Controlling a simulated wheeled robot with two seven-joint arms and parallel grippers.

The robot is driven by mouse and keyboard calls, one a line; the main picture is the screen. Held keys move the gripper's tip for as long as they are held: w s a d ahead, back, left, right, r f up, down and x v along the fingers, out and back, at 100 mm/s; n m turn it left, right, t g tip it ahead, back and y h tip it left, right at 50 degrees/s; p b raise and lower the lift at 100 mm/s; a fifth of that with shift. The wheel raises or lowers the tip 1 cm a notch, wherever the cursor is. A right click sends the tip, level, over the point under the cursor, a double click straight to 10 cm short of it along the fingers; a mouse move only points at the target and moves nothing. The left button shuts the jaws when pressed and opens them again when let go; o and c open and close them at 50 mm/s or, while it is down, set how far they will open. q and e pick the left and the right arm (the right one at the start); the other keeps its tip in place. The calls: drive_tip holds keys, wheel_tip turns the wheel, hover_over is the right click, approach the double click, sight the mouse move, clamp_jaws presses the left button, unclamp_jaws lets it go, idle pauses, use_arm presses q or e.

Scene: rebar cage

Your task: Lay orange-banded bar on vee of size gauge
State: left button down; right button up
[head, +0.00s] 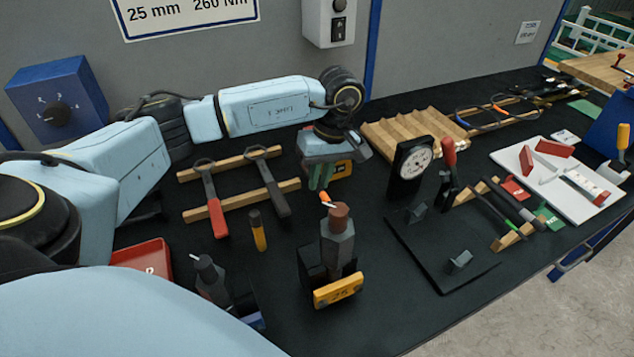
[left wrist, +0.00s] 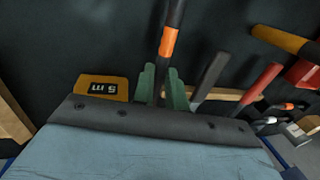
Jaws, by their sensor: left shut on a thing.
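My left gripper (head: 320,184) has green fingers and hangs over the middle of the dark bench. It is shut on the orange-banded bar. In the left wrist view the dark bar stands between the fingers (left wrist: 161,88), with its orange band (left wrist: 168,43) beyond them. In the head view only the band (head: 327,197) shows clearly. What appears to be the size gauge stands to the right: a dial (head: 418,160) in a black housing and a black plate (head: 422,253) with two small grey vee blocks (head: 459,261). The bar is apart from the vees. My right gripper is not in view.
A grey hexagonal piece with a brown top (head: 338,245) stands just in front of the gripper. A yellow tape measure (head: 343,169) lies behind it. Red and dark-handled tools (head: 215,212) rest on wooden strips at left. A red-handled clamp (head: 449,160) rises beside the dial.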

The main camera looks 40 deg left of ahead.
sight(320, 187)
use_arm(q)
drive_tip(key=shift+f, duration=1.45)
drive_tip(key=shift+f, duration=0.1)
drive_tip(key=c, duration=1.9)
unclamp_jaws()
drive_tip(key=shift+f, duration=0.1)
drive_tip(key=o, duration=0.5)
